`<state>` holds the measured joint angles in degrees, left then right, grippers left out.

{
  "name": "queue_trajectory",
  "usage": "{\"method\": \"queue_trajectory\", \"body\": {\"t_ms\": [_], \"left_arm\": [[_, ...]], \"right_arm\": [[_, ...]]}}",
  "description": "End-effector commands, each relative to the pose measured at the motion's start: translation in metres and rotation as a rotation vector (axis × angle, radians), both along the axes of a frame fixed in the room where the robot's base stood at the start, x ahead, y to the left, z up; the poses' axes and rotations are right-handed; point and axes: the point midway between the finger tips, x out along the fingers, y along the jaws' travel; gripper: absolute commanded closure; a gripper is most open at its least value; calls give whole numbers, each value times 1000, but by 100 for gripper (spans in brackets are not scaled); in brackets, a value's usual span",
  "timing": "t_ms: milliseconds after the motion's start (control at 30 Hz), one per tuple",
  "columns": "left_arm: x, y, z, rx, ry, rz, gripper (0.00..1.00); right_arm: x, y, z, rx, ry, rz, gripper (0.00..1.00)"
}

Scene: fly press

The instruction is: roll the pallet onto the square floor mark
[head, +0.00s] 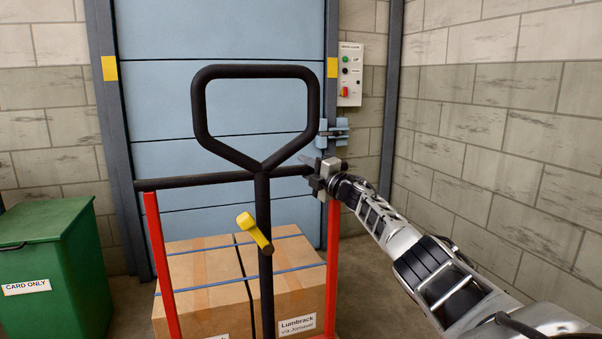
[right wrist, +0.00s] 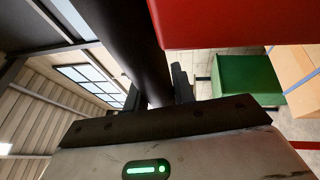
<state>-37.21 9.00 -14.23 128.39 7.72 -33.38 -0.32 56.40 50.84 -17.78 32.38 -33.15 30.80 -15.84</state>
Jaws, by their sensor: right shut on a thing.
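A black crossbar (head: 200,181) on red posts (head: 160,250) spans the front of a load of strapped cardboard boxes (head: 210,285). A black loop handle (head: 255,72) with a yellow lever (head: 252,229) rises in front of it. My right gripper (head: 318,170) is shut on the right end of the crossbar. In the right wrist view the black bar (right wrist: 135,45) runs between the fingers, beside a red post (right wrist: 230,20). The pallet under the boxes is hidden, and I cannot see the square floor mark. My left gripper is out of view.
A green bin (head: 50,265) marked "CARD ONLY" stands at the left. A blue door (head: 225,30) in a grey frame is behind the load, with a control box (head: 350,75) beside it. A block wall (head: 500,120) closes the right side. Little floor shows.

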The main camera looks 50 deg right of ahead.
Motion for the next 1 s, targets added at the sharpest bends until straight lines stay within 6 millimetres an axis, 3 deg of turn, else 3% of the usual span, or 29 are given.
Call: {"method": "queue_trajectory", "body": {"t_ms": [33,233,267,300,333,733,1000], "left_arm": [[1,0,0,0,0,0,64],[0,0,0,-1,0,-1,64],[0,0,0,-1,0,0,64],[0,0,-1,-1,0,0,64],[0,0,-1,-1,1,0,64],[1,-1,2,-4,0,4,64],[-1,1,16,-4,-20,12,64]], "right_arm": [[-1,-2,-8,2,15,-5,100],[-1,-2,-9,3,17,-4,100],[-1,-2,-9,3,17,-4,69],[-1,-2,-9,3,17,-4,58],[-1,-2,-9,2,16,-3,53],[-4,-1,-6,0,9,-1,53],[-29,2,-9,-3,12,2,53]]}}
